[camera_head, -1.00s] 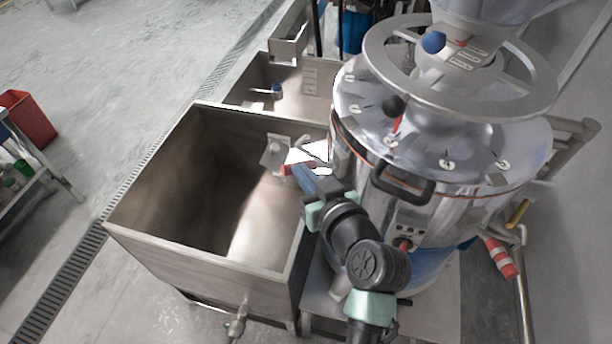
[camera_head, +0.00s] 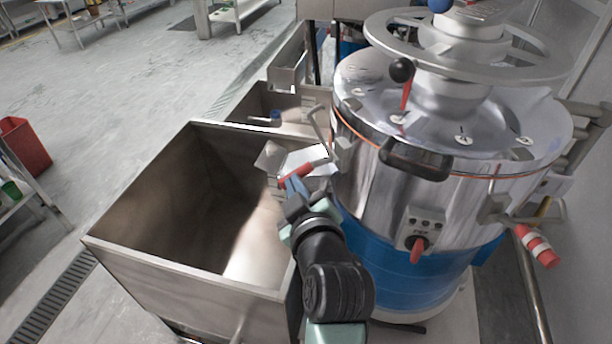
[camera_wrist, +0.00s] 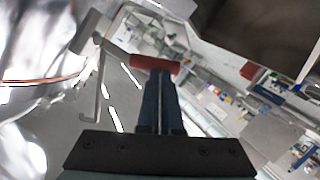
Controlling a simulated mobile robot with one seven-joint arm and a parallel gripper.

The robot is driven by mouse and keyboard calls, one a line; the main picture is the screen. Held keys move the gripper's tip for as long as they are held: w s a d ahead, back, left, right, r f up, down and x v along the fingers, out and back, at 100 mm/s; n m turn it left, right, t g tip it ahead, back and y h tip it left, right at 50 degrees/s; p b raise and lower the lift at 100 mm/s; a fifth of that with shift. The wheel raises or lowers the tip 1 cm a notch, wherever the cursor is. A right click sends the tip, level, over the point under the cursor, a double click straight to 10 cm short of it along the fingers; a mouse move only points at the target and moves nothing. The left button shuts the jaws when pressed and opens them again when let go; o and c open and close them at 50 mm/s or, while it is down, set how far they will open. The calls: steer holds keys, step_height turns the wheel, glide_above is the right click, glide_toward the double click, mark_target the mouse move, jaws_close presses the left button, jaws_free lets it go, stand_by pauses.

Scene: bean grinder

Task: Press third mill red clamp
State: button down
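The mill (camera_head: 375,190) is a large steel drum with a blue lower band, right of centre in the head view. The red clamp handle (camera_head: 302,170) shows at its left side, by a small steel chute over a tank. The red bar also shows in the wrist view (camera_wrist: 143,62), lying crosswise at the fingertips. My gripper (camera_head: 292,183) reaches up to the handle from below. In the wrist view the blue fingers (camera_wrist: 158,78) are together, with only a thin line between them. They touch or nearly touch the bar; I cannot tell which.
An open steel tank (camera_head: 190,210) stands left of my arm, its right rim close to the arm. Open floor lies at the far left.

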steer(key=w+d+f+n+t+h+b, duration=0.1)
steer(key=f+n+b, duration=0.6)
steer(key=b, duration=0.8)
steer(key=d+n+t+h, duration=0.1)
steer(key=d, duration=0.1)
steer(key=shift+w+d+t, duration=0.25)
steer(key=shift+d+t, duration=0.05)
steer(key=shift+t, duration=0.1)
steer(key=shift+d+f, duration=0.1)
steer(key=shift+f, duration=0.1)
